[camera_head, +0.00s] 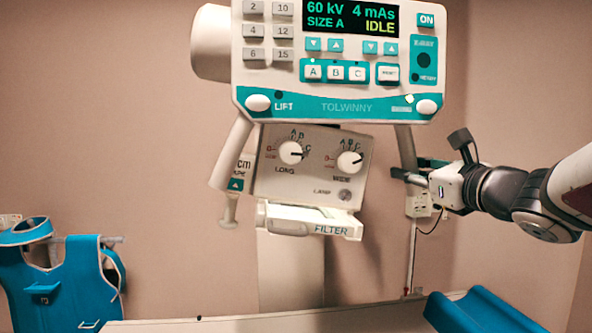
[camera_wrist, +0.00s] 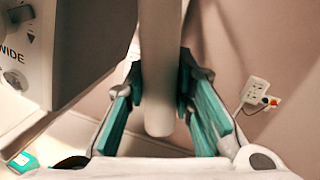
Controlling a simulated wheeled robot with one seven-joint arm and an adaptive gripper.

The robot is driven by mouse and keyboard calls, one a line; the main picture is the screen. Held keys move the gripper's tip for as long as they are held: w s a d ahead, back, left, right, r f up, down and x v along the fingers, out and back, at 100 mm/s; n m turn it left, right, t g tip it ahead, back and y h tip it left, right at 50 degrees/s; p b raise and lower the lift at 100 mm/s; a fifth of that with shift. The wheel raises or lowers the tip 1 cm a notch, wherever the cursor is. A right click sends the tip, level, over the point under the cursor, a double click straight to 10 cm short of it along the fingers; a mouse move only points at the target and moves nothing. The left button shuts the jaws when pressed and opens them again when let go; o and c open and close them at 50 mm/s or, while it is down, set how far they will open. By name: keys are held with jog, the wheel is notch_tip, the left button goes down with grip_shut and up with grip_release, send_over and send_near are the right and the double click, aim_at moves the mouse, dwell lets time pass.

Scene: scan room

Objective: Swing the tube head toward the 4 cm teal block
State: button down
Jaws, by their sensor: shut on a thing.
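The tube head (camera_head: 330,100) is a white and teal unit with a lit display, buttons and a lower knob box (camera_head: 310,175). Two pale handles slant down from it. My gripper (camera_head: 408,174) is at the lower end of the right handle (camera_head: 405,147). In the wrist view my gripper (camera_wrist: 160,95) has its teal-padded fingers on either side of the pale handle bar (camera_wrist: 160,70), shut on it. A small teal object (camera_wrist: 22,160) with a pale label shows at the lower left of the wrist view; I cannot tell whether it is the 4 cm block.
A pale table (camera_head: 270,325) runs along the bottom, with a blue wedge (camera_head: 480,312) at its right. Blue aprons (camera_head: 60,275) hang on a rack at the left. A wall outlet (camera_head: 420,204) with a cord is behind my gripper. Bare wall lies left of the tube head.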

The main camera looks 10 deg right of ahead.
jog(key=c, duration=1.3)
grip_release()
jog(key=shift+a, duration=0.1)
jog(key=shift+c, duration=0.2)
jog(key=shift+s, duration=0.1)
jog(key=s+d, duration=0.2)
jog(key=s, duration=0.9)
jog(key=shift+s+d+f, duration=0.2)
jog(key=shift+s+f, duration=0.05)
jog(key=shift+s, duration=0.05)
